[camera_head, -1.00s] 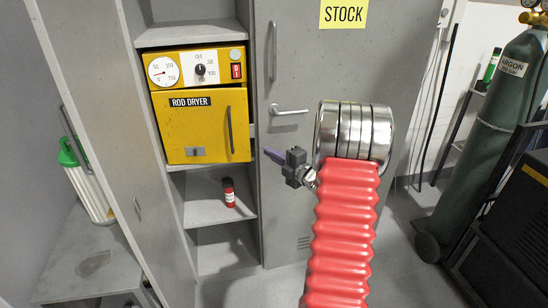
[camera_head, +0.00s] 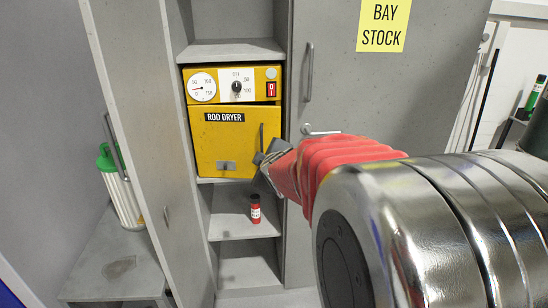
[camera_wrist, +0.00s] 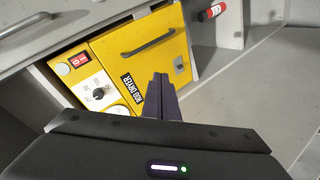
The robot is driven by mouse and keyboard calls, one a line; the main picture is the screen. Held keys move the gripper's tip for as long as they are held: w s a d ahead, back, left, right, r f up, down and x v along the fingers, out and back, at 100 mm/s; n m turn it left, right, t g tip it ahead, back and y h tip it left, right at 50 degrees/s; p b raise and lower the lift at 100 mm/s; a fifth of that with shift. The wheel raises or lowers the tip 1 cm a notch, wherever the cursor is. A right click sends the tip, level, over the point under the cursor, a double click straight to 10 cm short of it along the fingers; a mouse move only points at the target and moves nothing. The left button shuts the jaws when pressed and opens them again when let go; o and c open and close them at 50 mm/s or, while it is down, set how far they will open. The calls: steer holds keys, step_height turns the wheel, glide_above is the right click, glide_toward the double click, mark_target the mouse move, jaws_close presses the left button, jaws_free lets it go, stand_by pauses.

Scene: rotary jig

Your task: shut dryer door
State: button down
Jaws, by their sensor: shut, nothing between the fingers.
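The yellow rod dryer (camera_head: 210,72) sits on a shelf in a grey cabinet, with a dial, knob and red switch above its door. Its door (camera_head: 215,150) has a vertical handle (camera_head: 262,137) at right and a latch plate below. A thin dark gap shows along the door's upper right edge, so it looks slightly ajar. My gripper (camera_head: 258,160) is at the door's lower right, near the handle's lower end; contact cannot be told. In the wrist view, my gripper's purple fingers (camera_wrist: 161,78) are shut and empty, in front of the door (camera_wrist: 118,45).
A red bottle (camera_head: 255,209) stands on the shelf below. A grey cabinet door (camera_head: 135,150) stands open at left, with a green-capped container (camera_head: 118,185) beyond it. A closed BAY STOCK cabinet door (camera_head: 345,85) is at right, its lever (camera_head: 320,131) close to my arm.

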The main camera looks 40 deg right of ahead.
steer(key=s+a+f+m+g+y, duration=0.1)
steer(key=s+a+m+g+y, duration=0.1)
steer(key=s+a, duration=1)
steer(key=s+a+f+m+g+y, duration=0.2)
steer(key=s+a+m+g, duration=0.2)
steer(key=s+a, duration=0.9)
steer(key=shift+s+f+m+y, duration=0.3)
steer(key=shift+s+m+y, duration=0.1)
steer(key=shift+s+m, duration=0.15)
steer(key=shift+s, duration=0.15)
